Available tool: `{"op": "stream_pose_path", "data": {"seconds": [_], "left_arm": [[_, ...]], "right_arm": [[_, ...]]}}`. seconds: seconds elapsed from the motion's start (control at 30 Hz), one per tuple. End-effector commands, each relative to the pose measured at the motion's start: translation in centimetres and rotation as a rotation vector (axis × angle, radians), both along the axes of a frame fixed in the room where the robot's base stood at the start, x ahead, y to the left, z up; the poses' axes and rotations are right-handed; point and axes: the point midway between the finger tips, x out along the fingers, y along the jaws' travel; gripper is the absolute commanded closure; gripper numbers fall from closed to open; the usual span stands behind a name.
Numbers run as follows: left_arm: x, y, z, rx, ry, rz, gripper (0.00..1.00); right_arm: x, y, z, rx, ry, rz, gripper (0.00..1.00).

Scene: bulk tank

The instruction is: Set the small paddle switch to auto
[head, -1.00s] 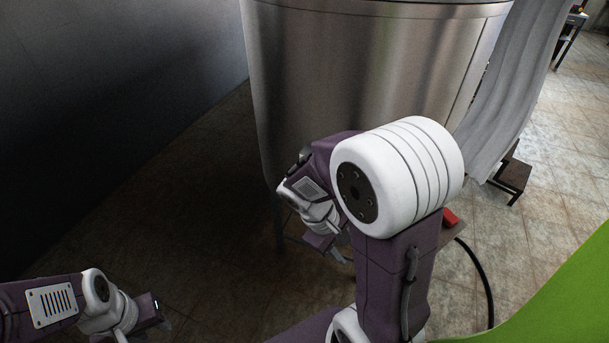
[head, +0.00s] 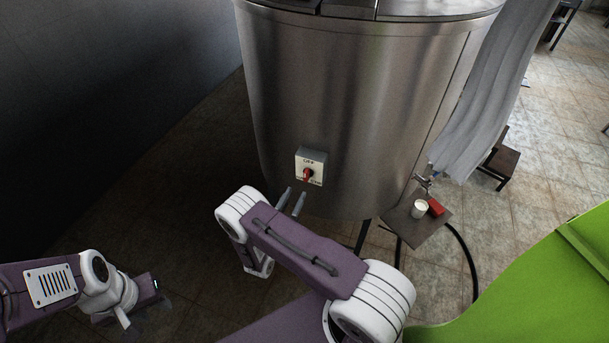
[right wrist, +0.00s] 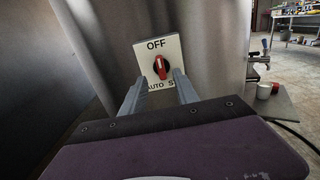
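The small paddle switch (head: 308,174) is a red knob on a white plate on the front of the steel tank. In the right wrist view the red paddle (right wrist: 160,67) stands upright, its white mark toward OFF at the top. AUTO is printed at the lower left; a label at the lower right is partly hidden. My right gripper (head: 292,201) is just below and in front of the plate. Its two fingers (right wrist: 158,90) are apart with nothing between them, not visibly touching the paddle. My left gripper (head: 140,308) is low at the left, away from the tank; its fingers are unclear.
The steel tank (head: 345,90) fills the middle. A grey curtain (head: 497,100) hangs at the right, beside a brown stool (head: 497,165).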

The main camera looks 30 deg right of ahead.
Motion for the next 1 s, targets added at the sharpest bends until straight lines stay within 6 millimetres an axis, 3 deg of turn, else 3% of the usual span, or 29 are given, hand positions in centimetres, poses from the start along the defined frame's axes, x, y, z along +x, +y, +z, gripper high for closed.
{"op": "stream_pose_path", "data": {"seconds": [0.4,0.77,0.8,0.93,1.0], "left_arm": [[0.0,0.0,3.0,0.000,0.000,0.000,0.64],[0.0,0.0,3.1,0.000,0.000,0.000,0.64],[0.0,0.0,3.1,0.000,0.000,0.000,0.64],[0.0,0.0,3.1,0.000,0.000,0.000,0.64],[0.0,0.0,3.1,0.000,0.000,0.000,0.64]], "right_arm": [[4.7,-6.0,0.2,0.002,-0.001,-0.007,0.64],[5.6,-6.9,0.0,0.000,0.000,-0.004,0.64],[5.6,-6.9,0.0,0.000,0.000,-0.004,0.66],[5.6,-6.9,0.0,0.001,-0.001,-0.004,1.00],[5.6,-6.9,0.0,0.001,-0.001,-0.004,1.00]]}}
